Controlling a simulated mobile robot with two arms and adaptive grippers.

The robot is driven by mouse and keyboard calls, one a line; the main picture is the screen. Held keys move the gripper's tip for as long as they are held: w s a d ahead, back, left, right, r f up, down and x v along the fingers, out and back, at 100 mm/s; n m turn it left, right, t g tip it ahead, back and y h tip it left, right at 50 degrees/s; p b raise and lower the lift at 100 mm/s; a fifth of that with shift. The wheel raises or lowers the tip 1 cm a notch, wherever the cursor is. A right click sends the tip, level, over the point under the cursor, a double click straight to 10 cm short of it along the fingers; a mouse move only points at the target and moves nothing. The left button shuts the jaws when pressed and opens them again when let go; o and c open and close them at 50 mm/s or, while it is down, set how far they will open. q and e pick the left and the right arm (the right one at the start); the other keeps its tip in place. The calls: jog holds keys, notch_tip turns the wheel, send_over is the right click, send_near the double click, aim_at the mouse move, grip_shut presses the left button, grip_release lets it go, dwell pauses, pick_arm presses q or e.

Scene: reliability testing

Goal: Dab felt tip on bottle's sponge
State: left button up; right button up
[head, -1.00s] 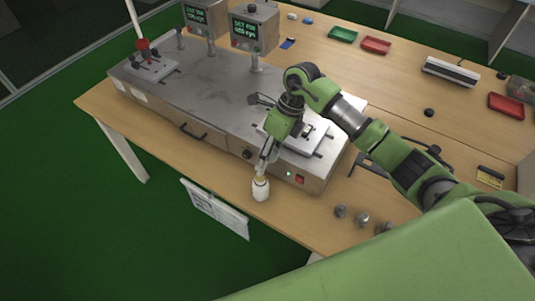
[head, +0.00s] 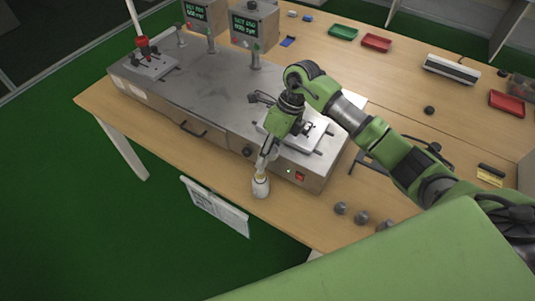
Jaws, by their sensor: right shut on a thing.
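A white bottle (head: 261,188) stands upright on the table near its front edge, in front of the grey test machine. My right gripper (head: 263,164) points down just above the bottle and is shut on a small, pale felt tip piece (head: 261,176). The piece's lower end is at the bottle's top. The sponge is hidden, and I cannot tell whether the tip touches it. My left gripper is not in view.
The grey test machine (head: 205,88) with two display boxes (head: 253,27) stands close behind the bottle. Several small metal knobs (head: 361,217) lie to the right. Green (head: 343,33) and red trays (head: 376,43) lie at the back.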

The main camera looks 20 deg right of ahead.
jog(key=shift+f+b, duration=0.4)
jog(key=shift+f, duration=0.05)
dwell(0.3)
jog(key=shift+s+f, duration=0.1)
jog(key=shift+f, duration=0.05)
dwell(1.4)
jog(key=shift+r+p, duration=0.4)
jog(key=shift+r, duration=0.55)
jog(key=shift+r+p, duration=1.45)
jog(key=shift+r, duration=1.15)
